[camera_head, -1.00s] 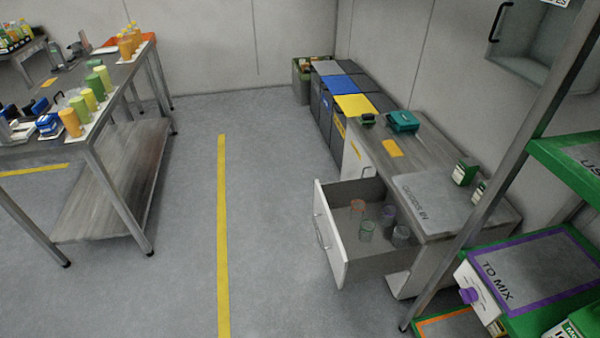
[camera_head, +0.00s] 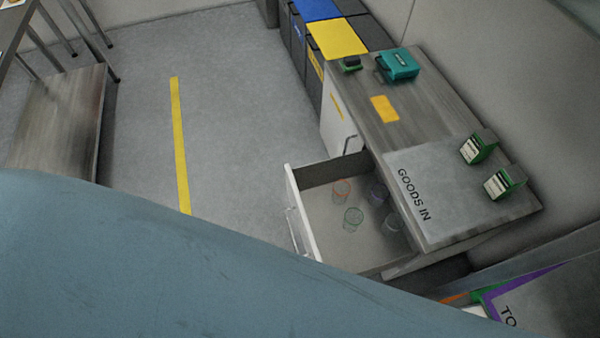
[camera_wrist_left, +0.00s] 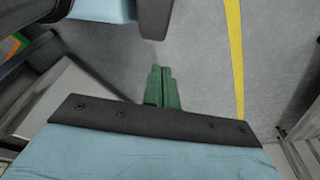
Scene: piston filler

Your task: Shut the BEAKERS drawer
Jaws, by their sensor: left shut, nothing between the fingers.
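The open drawer (camera_head: 301,212) juts out to the left from under the bench in the head view. Its white front panel carries a bar handle (camera_head: 293,230) on the outer face. Inside stand several clear beakers, among them an orange-rimmed one (camera_head: 341,190), a green one (camera_head: 353,219) and a purple one (camera_head: 378,195). No BEAKERS label is readable. My large blue arm covers the lower left and hides the drawer's lowest corner. My left gripper (camera_wrist_left: 161,72) shows green fingers shut together and empty over grey floor in the left wrist view. My right gripper is out of view.
The bench (camera_head: 440,100) bears a teal case (camera_head: 398,64), a GOODS IN mat (camera_head: 420,220) and two green-and-white boxes. Bins (camera_head: 340,40) stand beyond it. A purple-edged TO MIX shelf (camera_head: 540,300) is at lower right. Floor left of the drawer is clear.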

